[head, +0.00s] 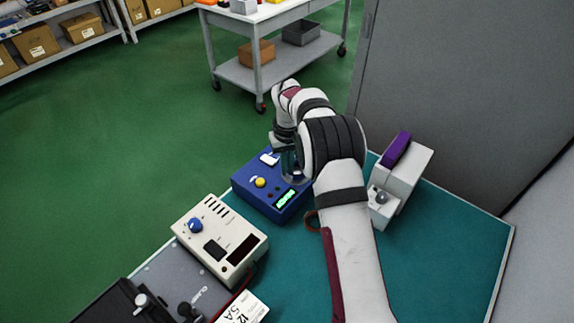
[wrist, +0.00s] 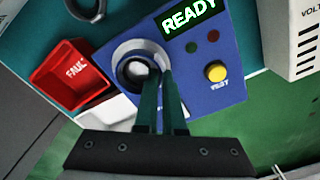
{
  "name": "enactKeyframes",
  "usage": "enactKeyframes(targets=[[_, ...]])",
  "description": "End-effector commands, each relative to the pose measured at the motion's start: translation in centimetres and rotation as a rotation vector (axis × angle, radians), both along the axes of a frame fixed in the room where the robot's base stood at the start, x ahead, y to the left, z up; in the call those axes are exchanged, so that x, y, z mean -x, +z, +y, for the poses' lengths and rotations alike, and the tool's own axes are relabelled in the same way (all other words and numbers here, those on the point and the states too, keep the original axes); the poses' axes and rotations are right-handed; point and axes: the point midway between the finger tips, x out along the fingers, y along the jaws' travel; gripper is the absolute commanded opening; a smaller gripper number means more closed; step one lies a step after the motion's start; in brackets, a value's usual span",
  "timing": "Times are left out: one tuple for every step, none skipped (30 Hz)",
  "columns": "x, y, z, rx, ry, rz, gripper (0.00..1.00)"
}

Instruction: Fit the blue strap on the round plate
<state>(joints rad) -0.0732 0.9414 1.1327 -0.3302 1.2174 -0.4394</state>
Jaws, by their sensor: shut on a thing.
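My gripper (wrist: 160,82) points down at the round plate (wrist: 125,50), a pale ring on a blue tester box (wrist: 200,95). Its two dark green fingers are close together, shut on the edge of a dark round band (wrist: 124,75) inside the pale ring. A shiny dome shows within that band. I cannot tell if the band is the blue strap, or if it is seated. A dark loop (wrist: 88,12) lies on the table near the box in the wrist view. In the head view my arm mostly hides the plate; the tester (head: 246,184) shows beside my gripper (head: 291,175).
The tester's display (wrist: 188,14) reads READY. A red FAIL bin (wrist: 72,75) stands beside it. A cream meter box (head: 218,240) is at the left, a grey stand with a purple top (head: 396,150) at the right. The teal table (head: 450,250) is clear at right.

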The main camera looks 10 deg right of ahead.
Motion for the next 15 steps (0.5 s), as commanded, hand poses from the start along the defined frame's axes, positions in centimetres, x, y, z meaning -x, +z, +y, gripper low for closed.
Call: enactKeyframes(targets=[[0.00, -0.03, 0.00, 0.000, 0.000, 0.000, 0.00], [0.00, -0.02, 0.00, 0.000, 0.000, 0.000, 0.00], [0.00, -0.02, 0.00, 0.000, 0.000, 0.000, 0.00], [0.00, -0.01, 0.00, 0.000, 0.000, 0.000, 0.00], [0.00, -0.01, 0.00, 0.000, 0.000, 0.000, 0.00], [0.00, -0.01, 0.00, 0.000, 0.000, 0.000, 0.00], [0.00, -0.01, 0.00, 0.000, 0.000, 0.000, 0.00], [0.00, -0.01, 0.00, 0.000, 0.000, 0.000, 0.00], [0.00, -0.01, 0.00, 0.000, 0.000, 0.000, 0.13], [0.00, -0.01, 0.00, 0.000, 0.000, 0.000, 0.19], [0.00, -0.01, 0.00, 0.000, 0.000, 0.000, 0.24], [0.00, -0.01, 0.00, 0.000, 0.000, 0.000, 0.31], [0.00, -0.01, 0.00, 0.000, 0.000, 0.000, 0.37], [0.00, -0.01, 0.00, 0.000, 0.000, 0.000, 0.41], [0.00, -0.01, 0.00, 0.000, 0.000, 0.000, 0.41]])
